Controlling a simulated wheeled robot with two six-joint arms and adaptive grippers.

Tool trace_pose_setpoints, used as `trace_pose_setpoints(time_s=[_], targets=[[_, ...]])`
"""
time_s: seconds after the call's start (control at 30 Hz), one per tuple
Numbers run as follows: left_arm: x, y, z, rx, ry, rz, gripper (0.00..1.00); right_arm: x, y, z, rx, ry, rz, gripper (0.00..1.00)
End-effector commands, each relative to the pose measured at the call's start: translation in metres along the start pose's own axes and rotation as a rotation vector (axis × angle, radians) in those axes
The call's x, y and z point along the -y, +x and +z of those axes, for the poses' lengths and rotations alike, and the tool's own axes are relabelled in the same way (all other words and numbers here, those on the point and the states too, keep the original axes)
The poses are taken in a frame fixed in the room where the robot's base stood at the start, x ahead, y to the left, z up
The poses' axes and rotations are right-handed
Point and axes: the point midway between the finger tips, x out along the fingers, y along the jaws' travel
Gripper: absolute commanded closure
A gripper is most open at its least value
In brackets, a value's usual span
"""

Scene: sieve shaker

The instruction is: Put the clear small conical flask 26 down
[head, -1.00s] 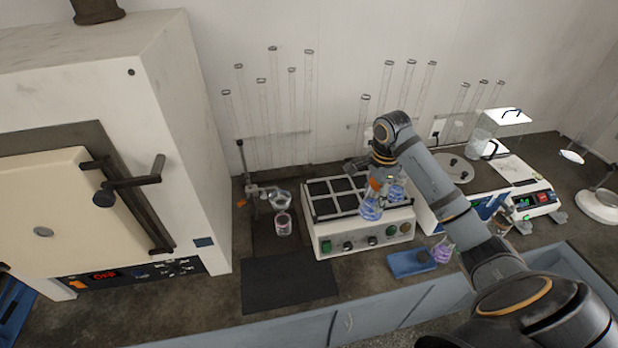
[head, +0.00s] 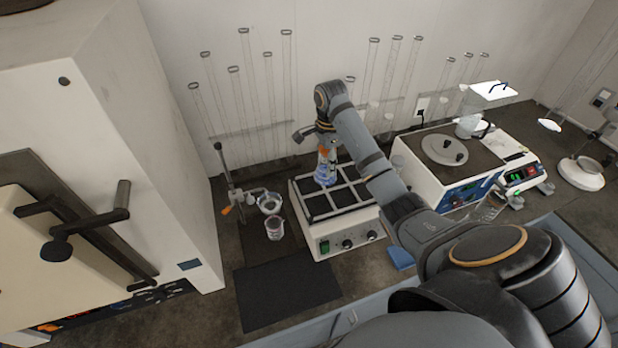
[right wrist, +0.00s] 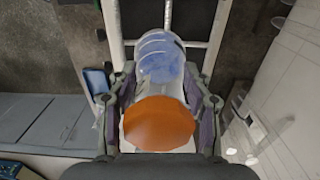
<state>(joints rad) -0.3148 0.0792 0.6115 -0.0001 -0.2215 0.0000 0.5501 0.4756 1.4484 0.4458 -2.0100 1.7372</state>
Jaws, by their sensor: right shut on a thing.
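The clear small conical flask (head: 326,172) holds blue liquid and has an orange stopper. My right gripper (head: 326,150) is shut on its upper part. In the right wrist view the flask (right wrist: 160,58) lies between the two fingers of the gripper (right wrist: 158,95), with the orange stopper nearest the camera. In the head view the flask is upright or nearly so, over the rear part of a white-framed box with dark square panels (head: 320,206). I cannot tell whether its base touches the box. My left gripper is not in view.
A stand with a clamp (head: 228,180) and a small beaker (head: 275,228) are left of the box. A black mat (head: 287,292) lies in front. A white machine with a round lid (head: 445,150) stands to the right. Tall glass tubes line the wall behind.

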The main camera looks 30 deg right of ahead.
Motion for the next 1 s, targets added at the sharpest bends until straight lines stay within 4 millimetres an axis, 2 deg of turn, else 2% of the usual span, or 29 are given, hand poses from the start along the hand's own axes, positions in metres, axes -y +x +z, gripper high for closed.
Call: trace_pose_setpoints(time_s=[0.03, 0.07, 0.1, 0.2, 0.33, 0.6, 0.67, 0.77, 0.9, 1.0], targets=[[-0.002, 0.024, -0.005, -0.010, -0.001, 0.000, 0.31, 0.013, 0.018, 0.008, 0.008, 0.000, -0.003, 0.88], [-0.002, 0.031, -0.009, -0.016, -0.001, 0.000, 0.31, 0.019, 0.021, 0.012, 0.007, -0.001, -0.003, 0.88], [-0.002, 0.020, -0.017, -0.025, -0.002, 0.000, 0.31, 0.025, 0.020, 0.014, 0.005, 0.001, 0.002, 0.88], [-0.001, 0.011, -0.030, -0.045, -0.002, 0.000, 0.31, 0.039, 0.035, 0.021, 0.003, 0.001, 0.003, 0.88], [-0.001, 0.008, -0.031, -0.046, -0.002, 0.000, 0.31, 0.052, 0.054, 0.027, 0.001, 0.001, 0.001, 0.88], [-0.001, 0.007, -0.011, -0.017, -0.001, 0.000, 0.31, 0.059, 0.065, 0.029, 0.000, 0.001, -0.001, 0.88], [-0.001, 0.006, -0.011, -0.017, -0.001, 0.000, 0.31, 0.061, 0.069, 0.032, 0.000, 0.000, 0.000, 0.88], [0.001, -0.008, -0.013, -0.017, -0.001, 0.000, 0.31, 0.059, 0.083, 0.031, -0.001, 0.000, 0.004, 0.88], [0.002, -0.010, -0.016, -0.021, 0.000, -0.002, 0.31, 0.060, 0.098, 0.031, -0.001, 0.001, -0.001, 0.88], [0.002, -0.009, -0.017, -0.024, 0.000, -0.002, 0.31, 0.060, 0.099, 0.030, -0.001, 0.001, -0.002, 0.88]])
